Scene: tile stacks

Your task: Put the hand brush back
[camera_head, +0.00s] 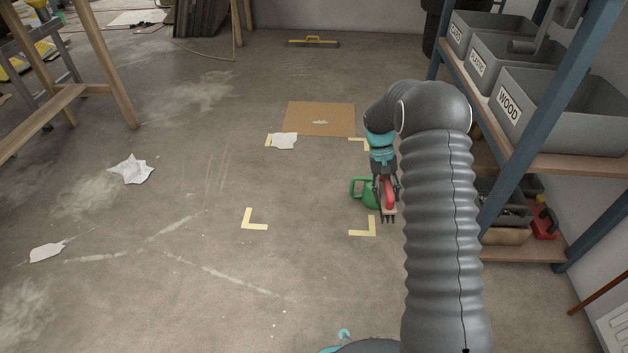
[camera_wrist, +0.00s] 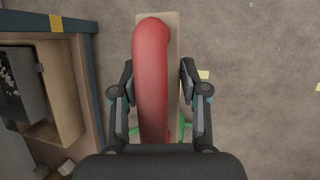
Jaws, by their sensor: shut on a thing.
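My gripper (camera_head: 385,184) is shut on the hand brush, which hangs below it in the air in the head view. The hand brush (camera_head: 390,197) shows a red part and a pale edge there. In the wrist view its long red handle (camera_wrist: 150,50) runs between the two fingers (camera_wrist: 157,82), over a flat beige block (camera_wrist: 174,30). Its bristles are not clear. A green thing (camera_head: 358,188), partly hidden behind the gripper, shows at the left of it; green bits also show below the brush in the wrist view.
A blue-framed shelf (camera_head: 481,212) stands at right, with grey bins, one labelled WOOD (camera_head: 550,110), and a lower board (camera_head: 525,252) holding boxes and a red thing (camera_head: 544,225). Yellow corner marks (camera_head: 252,221), cardboard (camera_head: 305,115) and paper scraps (camera_head: 132,170) lie on the floor. The floor left is mostly open.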

